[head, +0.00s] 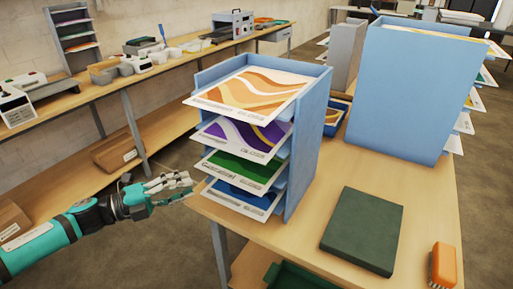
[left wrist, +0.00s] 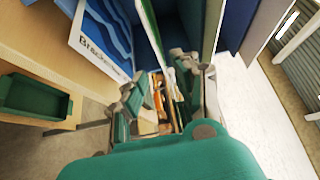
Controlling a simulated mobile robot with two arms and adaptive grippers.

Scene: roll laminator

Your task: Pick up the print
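A blue tray rack (head: 308,130) on the wooden table holds prints on stacked shelves. An orange wavy print (head: 255,90) is on top, then a purple one (head: 242,133), a green one (head: 240,170) and a blue one (head: 238,197) at the bottom. Their white edges stick out at the front. The blue print also shows in the left wrist view (left wrist: 104,35). My left gripper (head: 190,184) is just left of the lower prints, at the table's corner. In the left wrist view its fingers (left wrist: 160,82) are apart, with no print visible between them. My right gripper is not in view.
A larger blue rack (head: 405,95) with prints stands behind on the right. A dark green block (head: 363,230) and an orange brush (head: 443,265) lie on the table. A green bin (head: 300,276) is below its front edge. A long bench (head: 125,80) runs along the wall.

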